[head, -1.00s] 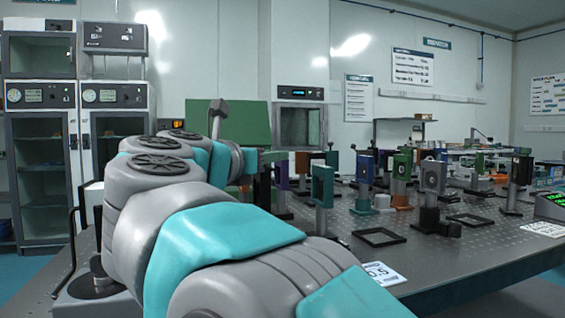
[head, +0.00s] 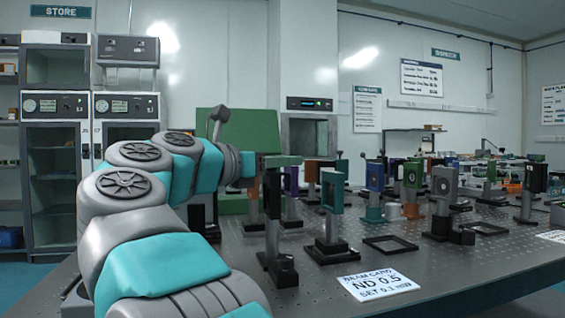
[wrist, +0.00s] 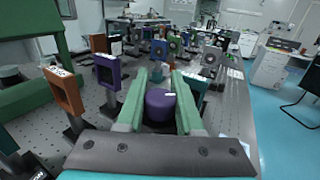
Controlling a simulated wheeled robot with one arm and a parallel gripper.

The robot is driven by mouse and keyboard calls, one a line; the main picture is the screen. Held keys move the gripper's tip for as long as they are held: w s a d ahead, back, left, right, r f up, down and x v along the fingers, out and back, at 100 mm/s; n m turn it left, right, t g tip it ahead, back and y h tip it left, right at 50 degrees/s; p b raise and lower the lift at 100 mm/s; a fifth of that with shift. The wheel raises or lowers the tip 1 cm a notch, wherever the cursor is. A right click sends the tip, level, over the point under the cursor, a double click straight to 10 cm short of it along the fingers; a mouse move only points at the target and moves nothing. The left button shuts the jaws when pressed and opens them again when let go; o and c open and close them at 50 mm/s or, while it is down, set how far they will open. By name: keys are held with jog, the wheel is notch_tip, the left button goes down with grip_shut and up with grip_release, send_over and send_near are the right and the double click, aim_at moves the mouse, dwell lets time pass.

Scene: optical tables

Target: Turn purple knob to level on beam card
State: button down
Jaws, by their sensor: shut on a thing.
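The purple knob (wrist: 162,103) sits between the two green fingers of my gripper (wrist: 160,95) in the wrist view. It has a short white mark on top, and my gripper is shut on it. In the head view my gripper (head: 283,161) reaches over the table from the left, and the knob cannot be made out there. The beam card (head: 380,287) lies flat near the front edge of the table, reading "BEAM CARD", "ND 0.5" and "SET 0.1 mW".
The perforated optical table (head: 440,278) carries several posts with optic mounts. A green-framed mount (head: 332,190) stands behind the card. An orange-framed mount (wrist: 64,92) and a purple-framed mount (wrist: 112,70) stand left of my fingers. Empty black frames (head: 389,244) lie flat.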

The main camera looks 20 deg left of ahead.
jog(key=shift+r, duration=0.1)
jog(key=c, duration=0.5)
grip_release()
jog(key=shift+c, duration=0.2)
jog(key=v, duration=0.7)
jog(key=shift+s+a+b, duration=0.2)
jog(key=shift+s+b, duration=0.1)
jog(key=shift+b, duration=0.1)
